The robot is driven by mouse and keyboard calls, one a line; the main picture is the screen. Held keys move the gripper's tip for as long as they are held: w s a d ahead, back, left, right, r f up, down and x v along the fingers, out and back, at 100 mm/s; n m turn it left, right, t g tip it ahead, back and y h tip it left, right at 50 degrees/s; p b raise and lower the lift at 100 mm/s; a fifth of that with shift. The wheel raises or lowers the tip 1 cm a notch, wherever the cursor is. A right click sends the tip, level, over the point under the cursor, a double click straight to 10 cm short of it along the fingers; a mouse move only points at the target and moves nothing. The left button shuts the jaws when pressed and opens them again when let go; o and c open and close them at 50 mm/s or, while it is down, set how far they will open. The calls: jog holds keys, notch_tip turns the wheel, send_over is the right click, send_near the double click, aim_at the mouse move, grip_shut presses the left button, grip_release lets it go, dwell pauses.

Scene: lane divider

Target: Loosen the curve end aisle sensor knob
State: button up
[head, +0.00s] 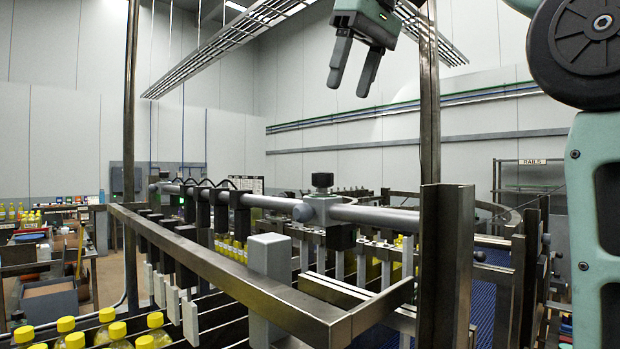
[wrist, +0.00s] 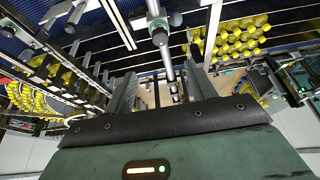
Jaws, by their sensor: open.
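A dark ribbed knob (head: 322,181) sits on top of a grey clamp (head: 321,208), on the horizontal sensor rail (head: 378,216) at its end nearer the curved conveyor. I cannot read a label that names it. My gripper (head: 354,72) hangs high above the rail, up and right of the knob, with its two fingers apart and empty. In the wrist view a clamp with a dark round knob (wrist: 159,37) shows beyond the spread fingers, apart from them. A dark sensor block (head: 341,237) hangs below the clamp.
A metal frame bar (head: 230,282) runs in front of the rail, and an upright post (head: 446,262) stands right of it. Several dark sensors (head: 221,208) hang along the rail. Yellow-capped bottles (head: 117,330) fill the lanes below. Space around my gripper looks clear.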

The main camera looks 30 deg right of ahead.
aim_at(323, 174)
jog(key=x, duration=1.6)
jog(key=shift+a+f, duration=0.1)
jog(key=shift+f, duration=0.3)
jog(key=c, duration=1)
